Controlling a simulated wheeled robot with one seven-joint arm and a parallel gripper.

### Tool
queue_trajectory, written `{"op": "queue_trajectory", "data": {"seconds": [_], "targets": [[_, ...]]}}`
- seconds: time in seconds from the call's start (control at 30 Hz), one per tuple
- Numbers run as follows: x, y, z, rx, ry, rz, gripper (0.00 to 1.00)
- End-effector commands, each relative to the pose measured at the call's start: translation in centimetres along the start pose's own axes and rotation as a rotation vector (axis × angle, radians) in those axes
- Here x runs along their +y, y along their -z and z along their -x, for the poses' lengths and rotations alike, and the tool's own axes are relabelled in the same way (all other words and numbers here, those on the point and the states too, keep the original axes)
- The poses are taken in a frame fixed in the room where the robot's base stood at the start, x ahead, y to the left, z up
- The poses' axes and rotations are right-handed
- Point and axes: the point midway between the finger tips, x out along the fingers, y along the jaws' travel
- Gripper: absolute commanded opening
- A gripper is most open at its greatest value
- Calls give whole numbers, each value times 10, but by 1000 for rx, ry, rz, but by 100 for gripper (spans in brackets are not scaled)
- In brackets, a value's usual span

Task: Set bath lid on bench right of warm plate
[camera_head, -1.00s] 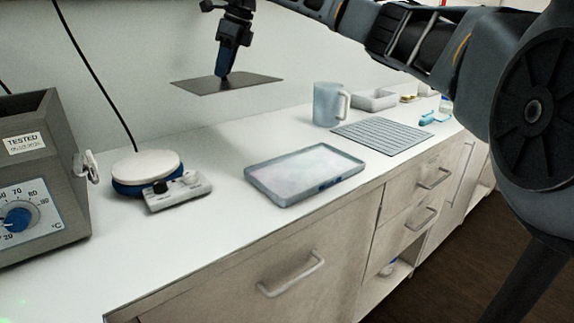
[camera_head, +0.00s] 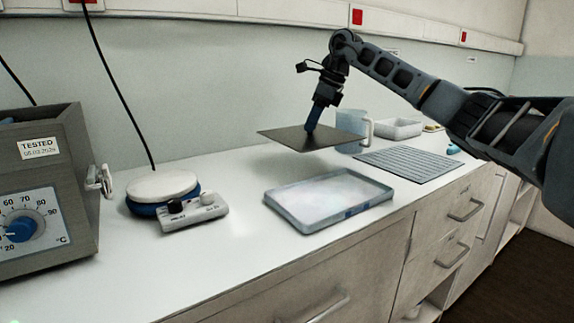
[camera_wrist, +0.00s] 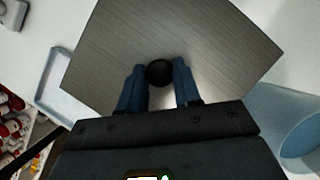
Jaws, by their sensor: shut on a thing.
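The bath lid (camera_head: 290,135) is a flat, dark metal plate with a round black knob (camera_wrist: 159,72). My gripper (camera_head: 312,125) is shut on the knob and holds the lid roughly level in the air. The lid hangs above the back of the bench (camera_head: 235,250), behind the shallow tray and in front of part of the mug. The warm plate (camera_head: 162,188), with a white round top and blue base, stands at the left of the bench. Its grey control box (camera_head: 194,212) is at its front. The wrist view shows the lid (camera_wrist: 205,35) under my fingers.
A shallow blue-rimmed tray (camera_head: 378,203) lies right of the warm plate. A light-blue mug (camera_head: 352,124), a ribbed grey mat (camera_head: 410,165) and a white bin (camera_head: 398,129) are farther right. The grey water bath (camera_head: 75,200) stands at far left. Bare bench lies between warm plate and tray.

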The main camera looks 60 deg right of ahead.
Motion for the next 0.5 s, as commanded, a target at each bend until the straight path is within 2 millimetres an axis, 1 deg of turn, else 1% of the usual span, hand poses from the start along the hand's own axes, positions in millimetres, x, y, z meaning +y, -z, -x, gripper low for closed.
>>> {"op": "queue_trajectory", "data": {"seconds": [0.03, 0.1, 0.3, 0.4, 0.5], "targets": [[4, -9, -11, -2, -3, 4, 6], [9, -19, -25, -3, -3, 4, 6], [20, -44, -60, -2, -1, 2, 6], [24, -52, -72, -2, -1, 1, 6], [26, -57, -78, -1, 0, 0, 6]]}}
